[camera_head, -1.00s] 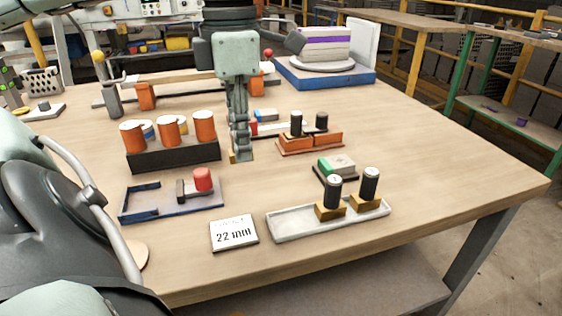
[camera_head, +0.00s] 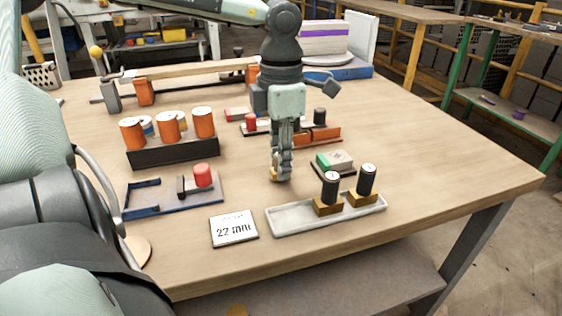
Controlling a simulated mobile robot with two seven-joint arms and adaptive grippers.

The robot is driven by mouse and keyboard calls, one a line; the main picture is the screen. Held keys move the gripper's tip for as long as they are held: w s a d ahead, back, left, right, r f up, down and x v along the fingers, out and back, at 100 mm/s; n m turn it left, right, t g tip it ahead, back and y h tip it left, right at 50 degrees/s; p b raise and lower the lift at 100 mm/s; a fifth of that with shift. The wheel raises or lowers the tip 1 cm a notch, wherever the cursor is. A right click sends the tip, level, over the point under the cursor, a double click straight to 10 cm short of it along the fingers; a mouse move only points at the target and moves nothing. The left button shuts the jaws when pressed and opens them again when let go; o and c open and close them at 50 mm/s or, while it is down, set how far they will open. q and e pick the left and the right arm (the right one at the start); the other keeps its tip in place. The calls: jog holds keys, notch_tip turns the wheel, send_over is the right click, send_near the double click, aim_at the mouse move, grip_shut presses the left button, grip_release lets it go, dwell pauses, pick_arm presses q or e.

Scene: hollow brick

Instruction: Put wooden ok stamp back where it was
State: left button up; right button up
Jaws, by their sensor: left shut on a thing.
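My left gripper (camera_head: 281,176) points straight down over the middle of the table. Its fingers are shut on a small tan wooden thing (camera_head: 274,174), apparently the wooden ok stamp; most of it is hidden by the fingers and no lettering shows. A pale tray (camera_head: 290,219) stands at the front, right of and nearer than the gripper. Two stamps with black handles and yellow-brown bases, a left one (camera_head: 329,190) and a right one (camera_head: 366,184), stand upright in its middle and right part. The tray's left part is bare. My right gripper is not in view.
A green-and-white box (camera_head: 333,162) lies on a dark base right of the gripper. An orange block (camera_head: 322,134) with a black-handled piece is behind. A "22 mm" card (camera_head: 234,229), a blue fixture (camera_head: 150,205) and a dark rack of orange cylinders (camera_head: 175,152) are left.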

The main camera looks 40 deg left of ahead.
pick_arm(q)
jog(key=shift+f, duration=0.4)
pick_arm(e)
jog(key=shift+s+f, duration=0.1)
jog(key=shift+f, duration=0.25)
pick_arm(q)
jog(key=shift+f, duration=0.1)
jog(key=shift+f, duration=0.1)
jog(key=o, duration=0.9)
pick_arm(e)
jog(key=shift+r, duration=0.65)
pick_arm(q)
jog(key=shift+r, duration=0.2)
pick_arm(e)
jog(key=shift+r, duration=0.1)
